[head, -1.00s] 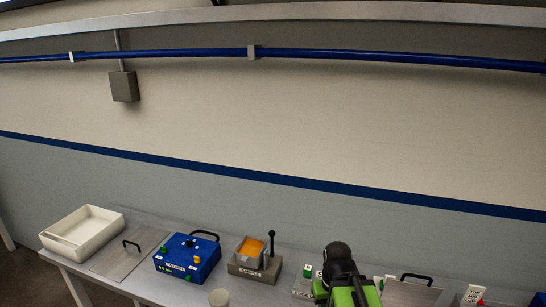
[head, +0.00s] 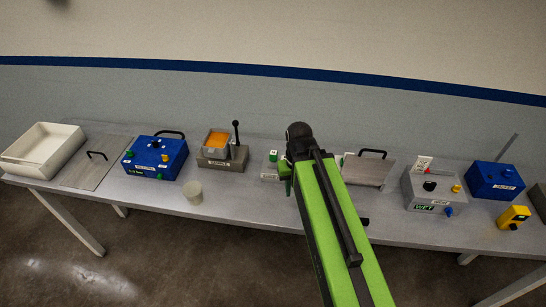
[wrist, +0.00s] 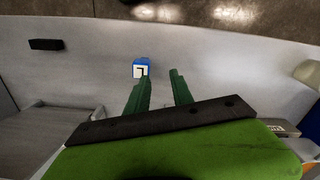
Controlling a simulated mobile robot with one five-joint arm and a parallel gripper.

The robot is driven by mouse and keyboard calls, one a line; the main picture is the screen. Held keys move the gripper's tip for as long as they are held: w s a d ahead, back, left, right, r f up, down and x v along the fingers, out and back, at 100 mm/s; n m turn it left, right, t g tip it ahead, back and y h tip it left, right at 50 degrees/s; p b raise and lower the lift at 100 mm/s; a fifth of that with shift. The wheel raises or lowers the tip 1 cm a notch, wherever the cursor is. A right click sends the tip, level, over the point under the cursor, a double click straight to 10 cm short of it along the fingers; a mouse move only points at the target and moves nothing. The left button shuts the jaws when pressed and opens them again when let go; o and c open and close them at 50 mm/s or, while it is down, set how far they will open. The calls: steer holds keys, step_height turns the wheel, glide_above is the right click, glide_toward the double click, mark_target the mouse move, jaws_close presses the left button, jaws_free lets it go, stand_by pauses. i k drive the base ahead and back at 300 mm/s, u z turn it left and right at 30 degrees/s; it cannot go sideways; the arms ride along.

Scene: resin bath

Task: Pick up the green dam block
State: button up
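The green dam block (head: 273,156) appears to be the small green piece with a white label, standing at a low holder on the bench, just left of my arm in the head view. I cannot make it out in the wrist view. My gripper (wrist: 160,76) shows two dark green fingers with an empty gap between them; it is open. In the head view my gripper (head: 286,178) is in front of and slightly right of the green block, beside the holder. A blue block with an L label (wrist: 141,67) lies beyond the left fingertip in the wrist view, apart from it.
A lever fixture with an orange bath (head: 216,142), a blue box (head: 155,157) and a white cup (head: 193,192) stand left. A metal plate with a handle (head: 366,170), a grey WET box (head: 434,190) and a yellow device (head: 514,217) are right. A black block (wrist: 46,44) lies nearby.

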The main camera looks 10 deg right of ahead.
mark_target(273, 155)
steer(key=u, duration=5.55)
steer(key=i, duration=0.1)
steer(key=z, duration=2.65)
steer(key=k, duration=0.7)
steer(key=z, duration=1.15)
steer(key=i, duration=1)
steer(key=u, duration=0.05)
